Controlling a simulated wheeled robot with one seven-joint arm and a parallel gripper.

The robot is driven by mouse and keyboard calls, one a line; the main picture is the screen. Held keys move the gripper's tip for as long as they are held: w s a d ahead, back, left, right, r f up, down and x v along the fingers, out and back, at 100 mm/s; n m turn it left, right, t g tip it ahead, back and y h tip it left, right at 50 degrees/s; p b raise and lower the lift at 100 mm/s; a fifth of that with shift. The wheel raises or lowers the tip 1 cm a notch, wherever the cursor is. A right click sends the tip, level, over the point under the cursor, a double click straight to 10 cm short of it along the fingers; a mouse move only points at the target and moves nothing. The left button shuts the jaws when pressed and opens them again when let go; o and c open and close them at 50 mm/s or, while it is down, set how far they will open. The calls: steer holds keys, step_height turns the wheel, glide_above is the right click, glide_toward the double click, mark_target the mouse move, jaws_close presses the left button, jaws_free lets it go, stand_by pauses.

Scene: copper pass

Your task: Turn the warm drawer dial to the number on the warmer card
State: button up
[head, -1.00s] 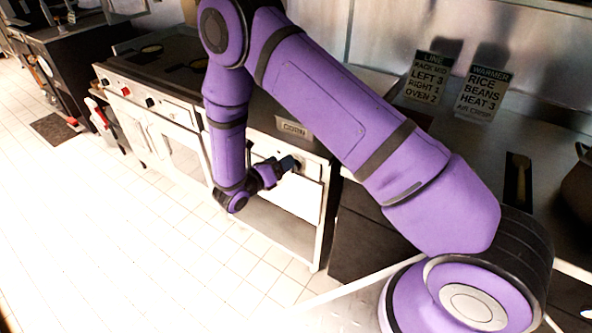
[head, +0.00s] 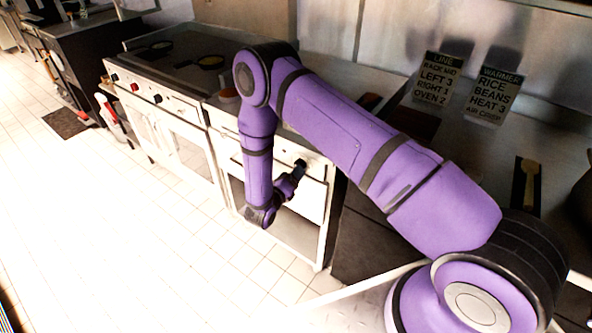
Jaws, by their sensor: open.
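The warmer card (head: 494,95) stands on the counter at the right, black and pale green, and reads WARMER, RICE, BEANS, HEAT 3, with a smaller line below. The warm drawer (head: 311,201) is a pale steel front in the unit below the counter, mid-picture. A small dark dial (head: 301,163) shows at its upper panel; its pointer and numbers are too small to read. My gripper (head: 298,171) is open, its fingertips at or right by the dial. I cannot tell whether they touch it or are around it.
A line card (head: 437,82) stands left of the warmer card. A range (head: 160,105) with pans on top and knobs in front stands to the left. A wooden utensil (head: 530,180) lies at the far right. The tiled floor (head: 130,240) in front is clear.

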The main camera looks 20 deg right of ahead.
steer(key=shift+x, duration=1.65)
steer(key=c, duration=0.9)
